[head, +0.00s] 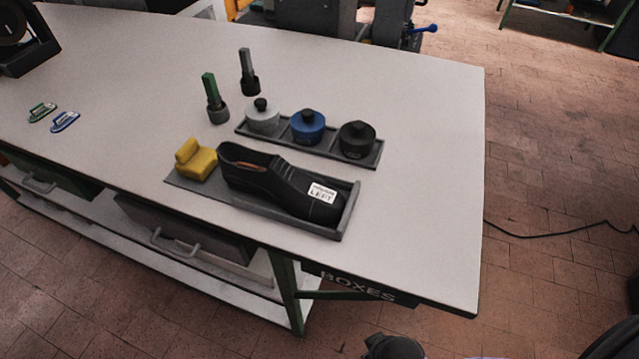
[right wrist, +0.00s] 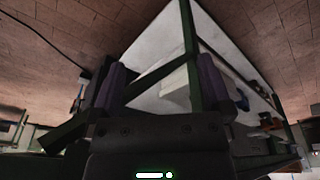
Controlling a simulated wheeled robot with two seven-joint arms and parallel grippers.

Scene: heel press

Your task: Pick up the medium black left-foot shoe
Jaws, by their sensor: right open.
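The black shoe (head: 270,180) lies in a grey tray (head: 349,212) near the front edge of the white-topped workbench in the head view. Its toe points right and carries a white label that appears to read LEFT. A yellow block (head: 196,160) sits at the tray's left end, by the heel. My right gripper (right wrist: 162,90) is open and empty in the right wrist view, with its two fingers apart. It is away from the shoe, below the bench top. The shoe does not show clearly in the right wrist view. My left gripper is not in view.
Behind the shoe, a rack (head: 374,160) holds white, blue (head: 307,128) and black (head: 357,140) knobbed pieces. A green-handled tool (head: 212,98) and a grey-handled one (head: 249,75) stand nearby. Two small tags (head: 65,121) lie left. The bench top's right side is clear.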

